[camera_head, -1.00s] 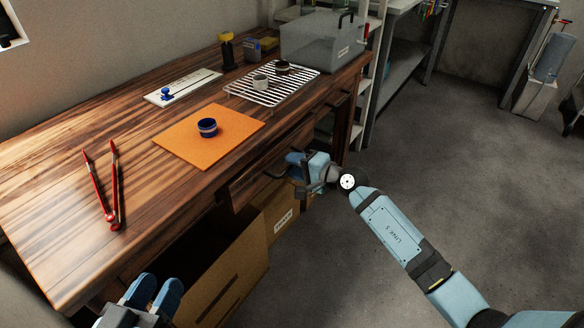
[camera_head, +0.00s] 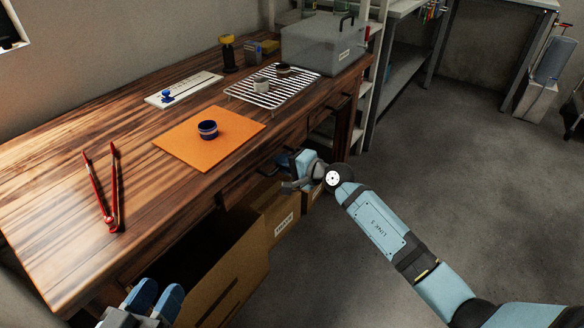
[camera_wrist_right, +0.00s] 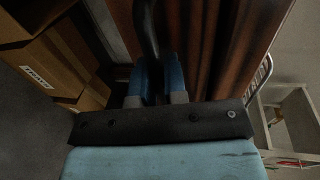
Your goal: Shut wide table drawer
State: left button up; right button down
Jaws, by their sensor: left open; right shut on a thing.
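The wide drawer (camera_head: 236,188) is under the front edge of the wooden table (camera_head: 60,180). Its dark wooden front looks nearly in line with the table front; any small gap is hard to tell. My right gripper (camera_head: 287,162) is at the drawer front, shut on the dark drawer handle (camera_wrist_right: 148,30). In the right wrist view the handle runs between the blue fingers, beside reddish-brown wood (camera_wrist_right: 232,45). My left gripper (camera_head: 156,299) is open and empty at the bottom left, apart from the table.
Cardboard boxes (camera_head: 240,275) stand below the table. On top are red tongs (camera_head: 108,215), an orange mat (camera_head: 180,140) with a blue-banded dish (camera_head: 207,130), a wire rack (camera_head: 270,95) and a grey oven (camera_head: 320,45).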

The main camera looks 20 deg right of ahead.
jog(key=shift+w+a, duration=0.35)
jog(key=shift+w, duration=0.15)
jog(key=shift+r, duration=0.1)
jog(key=c, duration=1.6)
grip_release()
jog(key=o, duration=0.4)
jog(key=shift+w+a, duration=0.1)
jog(key=shift+a, duration=0.05)
